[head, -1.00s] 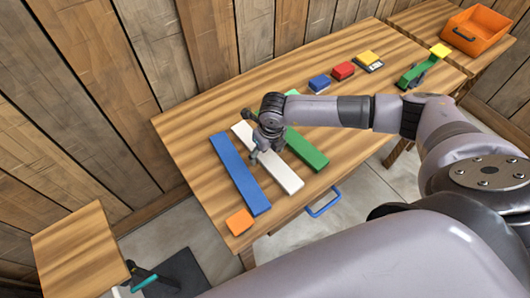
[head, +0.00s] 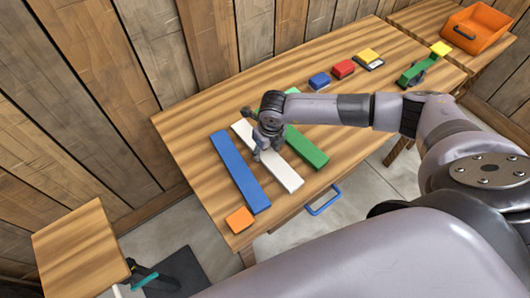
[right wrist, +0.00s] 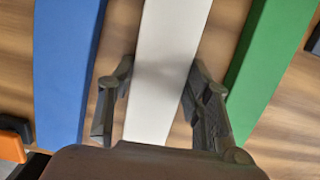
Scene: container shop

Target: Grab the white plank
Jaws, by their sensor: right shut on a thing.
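The white plank (head: 285,174) lies flat on the wooden table between a blue plank (head: 239,172) on its left and a green plank (head: 306,147) on its right. My right gripper (head: 259,154) is down on the white plank near its middle. In the right wrist view my right gripper (right wrist: 160,85) has one finger on each side of the white plank (right wrist: 168,50), shut on it across its width. The blue plank (right wrist: 65,60) and green plank (right wrist: 268,50) lie outside the fingers. My left gripper is not in view.
An orange block (head: 239,220) lies near the front left corner of the table (head: 190,115). Blue (head: 319,82), red (head: 343,68) and yellow (head: 368,56) blocks stand toward the back right. An orange bin (head: 476,29) stands on another table. A blue handle (head: 323,203) sticks out in front.

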